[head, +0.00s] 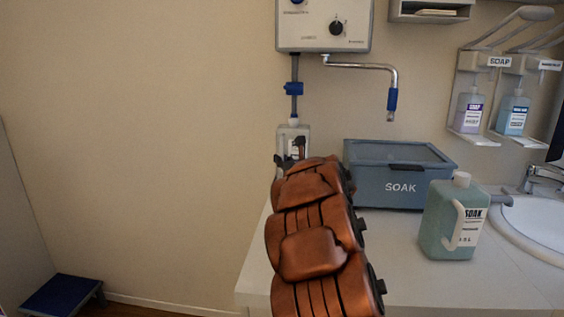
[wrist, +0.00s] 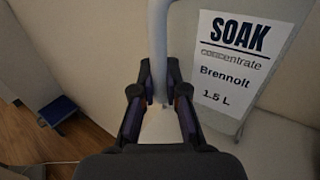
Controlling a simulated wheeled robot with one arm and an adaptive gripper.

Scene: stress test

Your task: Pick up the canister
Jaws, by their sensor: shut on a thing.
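A pale, see-through canister (head: 291,133) with a white label is at the wall end of the counter in the head view, directly below a hanging tube. My arm hides its lower part. In the wrist view the canister (wrist: 262,100) fills the right side, its label reading SOAK concentrate, Brennolt, 1.5 L. My gripper (wrist: 161,92) is shut on its pale upright handle (wrist: 158,40), one finger on each side. My gripper (head: 291,160) is mostly behind my wrist in the head view. Whether the canister rests on the counter or joins the tube, I cannot tell.
A blue-grey SOAK box (head: 400,192) stands right of my arm. A second, green SOAK canister (head: 438,230) stands nearer on the counter (head: 450,285). A wall unit (head: 324,22) with a tap pipe (head: 370,66) hangs above. The sink (head: 535,222) is far right; a blue step stool (head: 62,294) is on the floor.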

